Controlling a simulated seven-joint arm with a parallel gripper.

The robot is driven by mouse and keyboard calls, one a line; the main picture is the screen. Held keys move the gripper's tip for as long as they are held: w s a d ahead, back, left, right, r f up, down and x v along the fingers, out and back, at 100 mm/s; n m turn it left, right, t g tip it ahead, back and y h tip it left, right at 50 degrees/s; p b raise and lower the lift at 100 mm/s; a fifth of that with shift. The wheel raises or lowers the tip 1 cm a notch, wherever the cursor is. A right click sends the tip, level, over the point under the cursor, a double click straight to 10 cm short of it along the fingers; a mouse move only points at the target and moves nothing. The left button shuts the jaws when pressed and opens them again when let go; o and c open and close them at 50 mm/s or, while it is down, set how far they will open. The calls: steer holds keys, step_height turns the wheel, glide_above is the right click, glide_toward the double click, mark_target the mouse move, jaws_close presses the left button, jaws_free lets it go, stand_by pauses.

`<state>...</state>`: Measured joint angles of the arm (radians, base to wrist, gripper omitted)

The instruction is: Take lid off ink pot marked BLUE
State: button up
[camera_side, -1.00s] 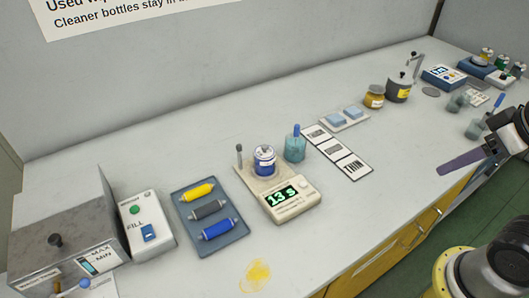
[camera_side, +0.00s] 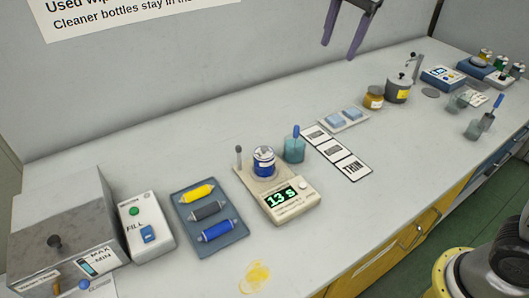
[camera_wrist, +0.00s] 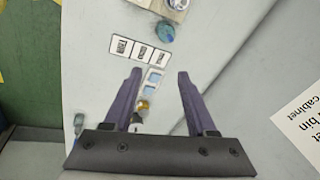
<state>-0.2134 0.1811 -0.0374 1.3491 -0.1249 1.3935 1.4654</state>
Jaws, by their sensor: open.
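A small pot with a blue band and a pale top (camera_side: 264,161) stands upright on the beige timer device (camera_side: 295,207), left of the middle of the bench. Its lettering is too small to read. The same pot (camera_wrist: 177,4) is cut off at the top edge of the wrist view. My gripper (camera_side: 339,46) is open and empty, its purple fingers pointing down, high over the back of the bench and to the right of the pot. Its two fingers (camera_wrist: 159,75) stand wide apart in the wrist view.
A teal cup (camera_side: 294,149) stands right beside the timer device. Printed cards (camera_side: 350,166), a tray of blue pads (camera_side: 344,118), an amber jar (camera_side: 374,98) and a grey pot (camera_side: 397,90) lie to the right. A roller tray (camera_side: 234,232) lies left.

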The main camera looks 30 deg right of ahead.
steer(key=w+a+f, duration=0.4)
steer(key=w, duration=0.2)
steer(key=g, duration=0.3)
glide_above(264, 147)
steer(key=s, duration=0.1)
steer(key=shift+n+h, duration=0.4)
steer(key=f, duration=1.3)
steer(key=a+f, duration=0.1)
steer(key=f, duration=0.5)
steer(key=shift+f, duration=0.25)
steer(key=shift+w+d+f, duration=0.15)
steer(key=shift+f, duration=0.95)
steer(key=shift+w+d+f, duration=0.15)
steer(key=shift+w+f, duration=0.05)
steer(key=shift+f, duration=0.85)
steer(key=shift+w+d+f, duration=0.15)
steer(key=shift+f, duration=0.95)
steer(key=shift+t, duration=0.3)
steer(key=shift+c, duration=0.4)
jaws_close()
